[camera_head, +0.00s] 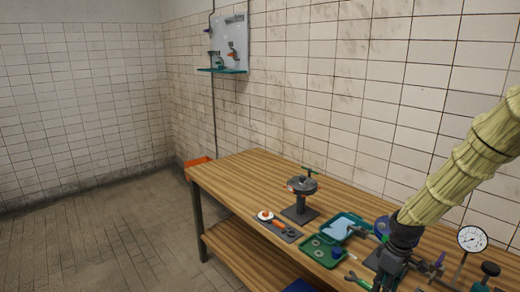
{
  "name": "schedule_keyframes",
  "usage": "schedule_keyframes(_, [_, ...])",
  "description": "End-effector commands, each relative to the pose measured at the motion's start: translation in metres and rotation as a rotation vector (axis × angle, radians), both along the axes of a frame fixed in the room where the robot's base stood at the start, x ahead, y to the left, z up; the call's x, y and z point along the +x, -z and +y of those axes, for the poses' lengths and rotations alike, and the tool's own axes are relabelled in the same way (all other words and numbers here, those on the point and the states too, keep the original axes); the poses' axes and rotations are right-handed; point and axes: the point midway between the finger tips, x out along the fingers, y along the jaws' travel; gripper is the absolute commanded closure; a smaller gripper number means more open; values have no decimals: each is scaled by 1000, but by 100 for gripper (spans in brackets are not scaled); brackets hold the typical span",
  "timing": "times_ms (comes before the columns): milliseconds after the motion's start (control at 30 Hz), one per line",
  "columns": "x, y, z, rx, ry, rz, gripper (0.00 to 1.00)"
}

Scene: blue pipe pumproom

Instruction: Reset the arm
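My arm, in a pale yellow ribbed sleeve, comes in from the right edge and slopes down to the left over the workbench (240,182). My gripper (385,278) is dark and points down over the bench's front right part, low in the picture. Its fingers are small and dark against dark parts behind, so I cannot tell whether they are open or shut, or whether they hold anything.
Left of my gripper are a green tray (316,251), a teal tray (358,221) and a dark stand with a round top (301,186). A pressure gauge (472,240) stands to the right. The tiled wall runs behind the bench. Floor at left is clear.

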Motion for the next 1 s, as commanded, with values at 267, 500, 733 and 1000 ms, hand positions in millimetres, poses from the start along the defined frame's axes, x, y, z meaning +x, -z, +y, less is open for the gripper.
schedule_keyframes(267, [-60, 118, 55, 34, 136, 18, 68])
schedule_keyframes(500, [-136, 209, 97, 45, 293, 31, 68])
schedule_keyframes(733, [-221, 275, 124, 30, 444, 41, 68])
schedule_keyframes(1000, [-320, 320, 141, -13, 596, 39, 68])
